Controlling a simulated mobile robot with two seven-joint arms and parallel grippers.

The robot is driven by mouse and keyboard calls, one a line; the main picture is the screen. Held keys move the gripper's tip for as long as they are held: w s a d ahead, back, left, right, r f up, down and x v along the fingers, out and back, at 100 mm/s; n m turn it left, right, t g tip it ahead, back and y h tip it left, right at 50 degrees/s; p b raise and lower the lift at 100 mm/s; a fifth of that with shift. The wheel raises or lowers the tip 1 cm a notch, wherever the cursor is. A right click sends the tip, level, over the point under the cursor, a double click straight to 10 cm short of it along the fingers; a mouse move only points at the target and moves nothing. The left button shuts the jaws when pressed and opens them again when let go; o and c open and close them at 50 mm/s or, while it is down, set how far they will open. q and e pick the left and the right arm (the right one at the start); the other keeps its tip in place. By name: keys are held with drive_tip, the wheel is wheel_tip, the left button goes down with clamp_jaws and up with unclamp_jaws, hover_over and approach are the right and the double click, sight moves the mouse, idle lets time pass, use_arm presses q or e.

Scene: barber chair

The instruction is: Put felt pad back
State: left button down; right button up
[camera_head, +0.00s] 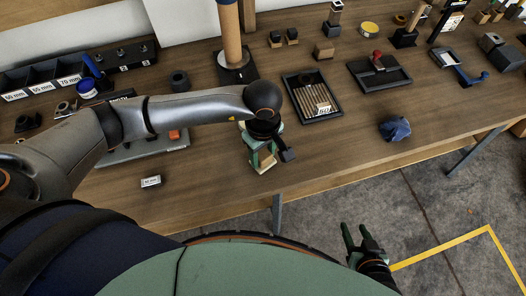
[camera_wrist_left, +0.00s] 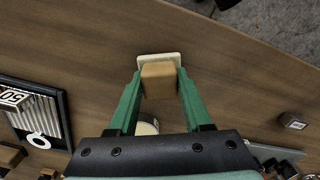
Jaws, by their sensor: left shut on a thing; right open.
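My left gripper (camera_head: 262,152) reaches over the front part of the wooden bench and points down. In the left wrist view its green fingers (camera_wrist_left: 159,92) are shut on a tan block with a pale, thin plate at its far end, which I take to be the felt pad (camera_wrist_left: 159,77). In the head view the pad (camera_head: 265,168) is partly hidden by the gripper. Whether it touches the bench is hard to tell. My right gripper (camera_head: 361,241) is open and empty, in front of the bench over the floor.
A black slatted tray (camera_head: 335,117) lies right of the left gripper. Another dark tray (camera_head: 400,84) and a crumpled blue cloth (camera_head: 395,128) are further right. A small labelled block (camera_head: 151,181) lies left. A post on a black base (camera_head: 238,74) stands behind. Bare bench lies around the pad.

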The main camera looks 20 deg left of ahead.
sight(263, 154)
use_arm(q)
drive_tip(key=shift+f, duration=0.15)
drive_tip(key=shift+c, duration=1.7)
unclamp_jaws()
wheel_tip(263, 154, up, 12)
drive_tip(key=b, duration=0.1)
drive_tip(key=shift+r, duration=0.25)
